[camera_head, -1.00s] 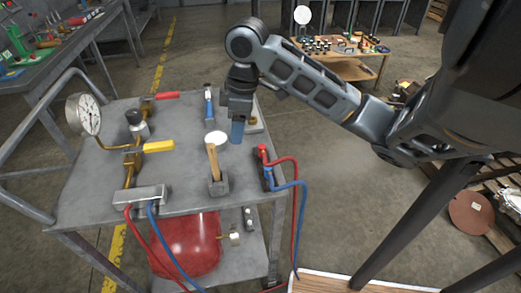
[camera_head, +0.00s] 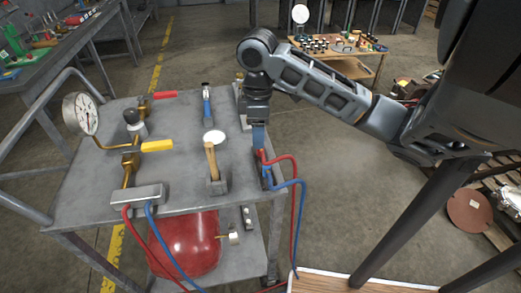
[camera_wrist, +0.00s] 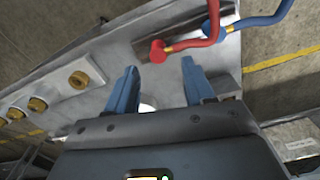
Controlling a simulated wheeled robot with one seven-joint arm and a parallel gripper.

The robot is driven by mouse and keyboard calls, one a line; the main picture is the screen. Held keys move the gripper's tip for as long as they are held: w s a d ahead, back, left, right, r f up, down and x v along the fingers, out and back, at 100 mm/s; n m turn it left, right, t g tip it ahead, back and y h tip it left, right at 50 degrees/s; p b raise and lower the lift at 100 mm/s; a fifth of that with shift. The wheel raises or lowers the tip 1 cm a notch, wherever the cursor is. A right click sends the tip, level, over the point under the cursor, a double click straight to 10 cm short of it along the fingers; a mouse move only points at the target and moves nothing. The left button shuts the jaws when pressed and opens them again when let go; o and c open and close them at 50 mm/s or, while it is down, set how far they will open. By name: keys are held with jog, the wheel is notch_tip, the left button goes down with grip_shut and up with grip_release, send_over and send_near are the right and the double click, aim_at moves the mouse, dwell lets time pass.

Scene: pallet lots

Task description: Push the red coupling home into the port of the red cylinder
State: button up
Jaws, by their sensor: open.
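The red coupling (camera_head: 261,154) sits beside a blue coupling in a dark holder at the right edge of the cart top, with a red hose leading off it. In the wrist view the red coupling (camera_wrist: 158,51) lies just beyond and between the fingertips, not gripped. My gripper (camera_head: 258,146) points down over it, with its blue fingers (camera_wrist: 159,72) spread apart. The red cylinder (camera_head: 185,246) lies on the cart's lower shelf. A small brass fitting (camera_head: 233,239) shows at its right end; I cannot tell details of its port.
The cart top (camera_head: 85,205) carries a pressure gauge (camera_head: 80,114), a yellow-handled valve (camera_head: 155,146), a wooden-handled tool (camera_head: 211,160) and a hose block (camera_head: 138,194). Several brass fittings (camera_wrist: 78,79) show in the wrist view. Open floor lies right of the cart.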

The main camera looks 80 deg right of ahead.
aim_at(260, 151)
jog(key=shift+f, duration=0.1)
jog(key=shift+s+d+f, duration=0.1)
jog(key=shift+s+f, duration=0.05)
jog(key=shift+f, duration=1.1)
jog(key=shift+s+f, duration=0.15)
jog(key=shift+f, duration=1.1)
jog(key=shift+c, duration=0.5)
grip_shut()
